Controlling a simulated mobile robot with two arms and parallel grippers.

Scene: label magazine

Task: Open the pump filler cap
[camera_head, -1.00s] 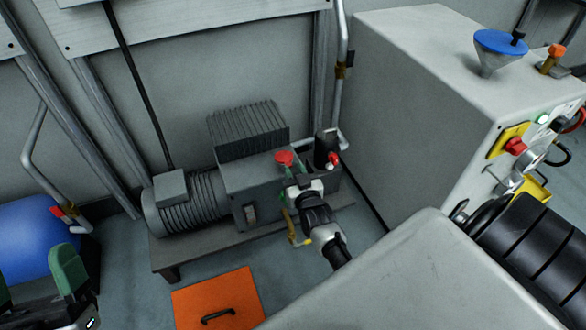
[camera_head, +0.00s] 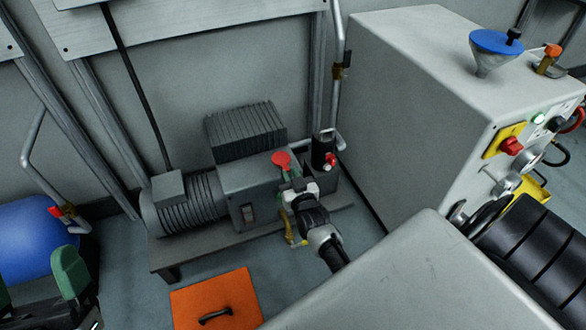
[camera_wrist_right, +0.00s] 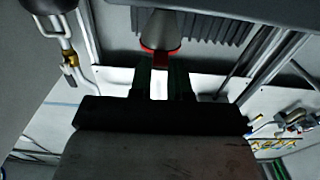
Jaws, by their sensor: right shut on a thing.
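The pump (camera_head: 262,183) stands on a low bench against the wall, with its finned motor to the left. Its filler cap (camera_head: 281,159) is red and shows at the top front of the pump block. My right gripper (camera_head: 288,178) reaches it from the lower right. In the right wrist view the gripper (camera_wrist_right: 160,82) is shut on the cap's red part (camera_wrist_right: 160,61), between the green fingers. A grey conical part rises beyond the red rim. Whether the cap has turned or lifted cannot be told. My left gripper (camera_head: 35,287) is open and empty at the lower left.
An orange panel with a black handle (camera_head: 217,300) lies on the floor in front. A grey cabinet (camera_head: 420,100) stands at the right with a blue funnel (camera_head: 495,45) on top. A black cylinder with a red knob (camera_head: 323,150) stands beside the cap. A blue tank (camera_head: 35,235) is at left.

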